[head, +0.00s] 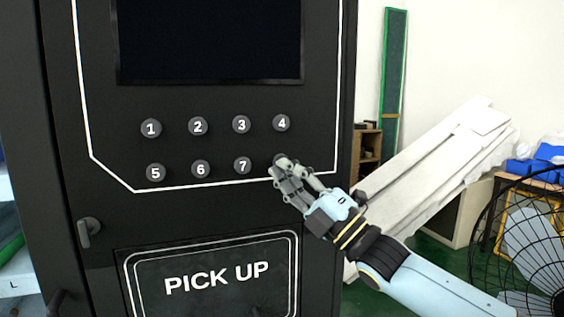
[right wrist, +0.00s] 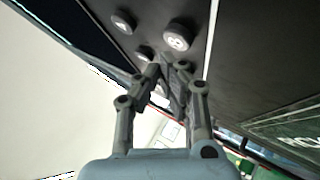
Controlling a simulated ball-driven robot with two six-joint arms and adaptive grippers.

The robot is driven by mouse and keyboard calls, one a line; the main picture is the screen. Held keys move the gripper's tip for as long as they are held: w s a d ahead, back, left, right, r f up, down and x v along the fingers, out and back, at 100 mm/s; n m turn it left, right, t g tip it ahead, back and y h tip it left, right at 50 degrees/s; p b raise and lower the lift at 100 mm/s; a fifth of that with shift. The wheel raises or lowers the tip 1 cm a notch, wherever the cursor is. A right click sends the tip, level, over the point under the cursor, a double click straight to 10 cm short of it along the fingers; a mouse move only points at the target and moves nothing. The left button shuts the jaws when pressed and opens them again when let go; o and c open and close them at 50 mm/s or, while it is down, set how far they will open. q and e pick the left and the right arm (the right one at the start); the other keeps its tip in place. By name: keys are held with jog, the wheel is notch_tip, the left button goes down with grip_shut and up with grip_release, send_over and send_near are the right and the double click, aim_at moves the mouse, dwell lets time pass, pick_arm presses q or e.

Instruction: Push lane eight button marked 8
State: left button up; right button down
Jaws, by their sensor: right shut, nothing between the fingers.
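The black vending machine front (head: 105,230) fills the left and middle of the head view, with two rows of round numbered buttons. Buttons 1 to 7 show, with button 7 (head: 243,166) at the end of the visible lower row. Button 8 is hidden in the head view behind my right fingertips. My right gripper (head: 279,161) is shut and empty, its tips just below button 4 (head: 281,123). In the right wrist view the closed fingertips (right wrist: 165,72) are close to several buttons; a large one (right wrist: 178,38) has no clearly readable number. I cannot tell whether they touch.
A dark screen (head: 208,40) is above the buttons and a PICK UP flap (head: 215,255) below. A handle (head: 88,232) sticks out at the left. A black fan (head: 530,245) stands at the right, near leaning white boards (head: 430,170).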

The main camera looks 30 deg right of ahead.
jog(key=s+p, duration=0.1)
jog(key=s, duration=0.1)
jog(key=s+a+p, duration=0.1)
jog(key=s+p, duration=0.1)
jog(key=s, duration=0.1)
jog(key=shift+a, duration=0.1)
jog(key=shift+w, duration=0.1)
dwell(0.8)
